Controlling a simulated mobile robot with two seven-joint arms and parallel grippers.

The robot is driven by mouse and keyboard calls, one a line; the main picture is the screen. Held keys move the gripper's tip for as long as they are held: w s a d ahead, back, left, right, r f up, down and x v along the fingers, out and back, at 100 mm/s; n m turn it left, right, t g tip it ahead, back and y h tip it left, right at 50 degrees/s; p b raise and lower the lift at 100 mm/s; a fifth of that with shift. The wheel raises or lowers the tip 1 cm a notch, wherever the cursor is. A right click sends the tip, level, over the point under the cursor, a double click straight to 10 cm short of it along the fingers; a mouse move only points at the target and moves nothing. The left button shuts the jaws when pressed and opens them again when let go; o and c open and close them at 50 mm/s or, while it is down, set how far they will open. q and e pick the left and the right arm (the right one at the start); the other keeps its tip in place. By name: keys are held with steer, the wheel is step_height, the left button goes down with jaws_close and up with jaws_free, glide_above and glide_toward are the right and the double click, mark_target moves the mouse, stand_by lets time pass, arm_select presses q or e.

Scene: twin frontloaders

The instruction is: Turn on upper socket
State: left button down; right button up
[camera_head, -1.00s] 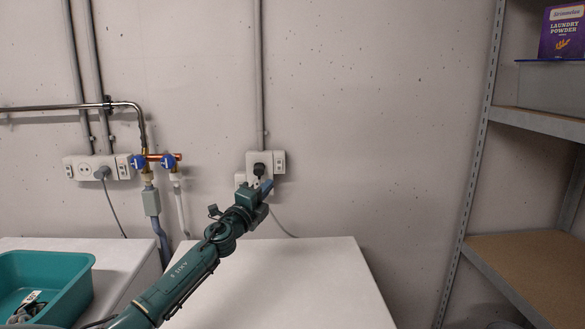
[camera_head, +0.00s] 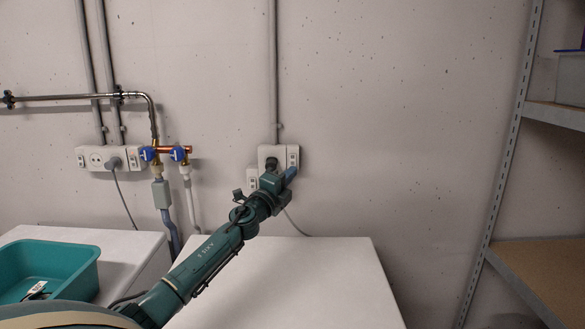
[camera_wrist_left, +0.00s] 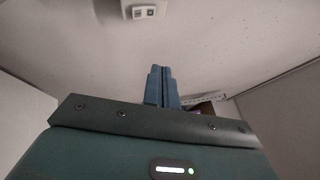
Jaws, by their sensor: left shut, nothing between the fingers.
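The upper socket (camera_head: 266,153) is a white box on the wall with a dark plug in it. Its switch (camera_head: 293,155) is at the box's right end. A lower white socket box (camera_head: 252,179) is partly hidden behind my left gripper (camera_head: 291,173). That gripper is shut and empty, its blue fingertips just below the switch in the head view. I cannot tell whether they touch it. In the left wrist view the blue fingers (camera_wrist_left: 160,84) are together, and a small white box with dark marks (camera_wrist_left: 144,11) lies beyond them. My right gripper is not in view.
A white appliance top (camera_head: 300,275) lies below the sockets. A teal tub (camera_head: 75,268) sits on another white top at the left. Pipes with blue valves (camera_head: 148,154) and another socket strip (camera_head: 97,158) are on the wall. A shelf rack (camera_head: 515,140) stands at the right.

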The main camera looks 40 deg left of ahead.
mark_target(293, 160)
arm_select(q)
steer(key=w+a+b, duration=0.5)
steer(key=b, duration=0.1)
steer(key=shift+w+f, duration=0.4)
steer(key=shift+f, duration=0.05)
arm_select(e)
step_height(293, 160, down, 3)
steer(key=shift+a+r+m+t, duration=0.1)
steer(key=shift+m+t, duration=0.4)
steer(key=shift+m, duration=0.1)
arm_select(q)
steer(key=shift+d, duration=0.1)
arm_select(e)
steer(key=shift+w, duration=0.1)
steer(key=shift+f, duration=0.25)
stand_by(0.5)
arm_select(q)
steer(key=shift+w+a+b, duration=0.3)
steer(key=shift+w+b, duration=0.05)
steer(key=shift+b, duration=0.1)
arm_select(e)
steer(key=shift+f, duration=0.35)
arm_select(q)
steer(key=shift+w+a+f+b, duration=0.1)
steer(key=shift+w+a+b, duration=0.1)
steer(key=shift+b, duration=0.15)
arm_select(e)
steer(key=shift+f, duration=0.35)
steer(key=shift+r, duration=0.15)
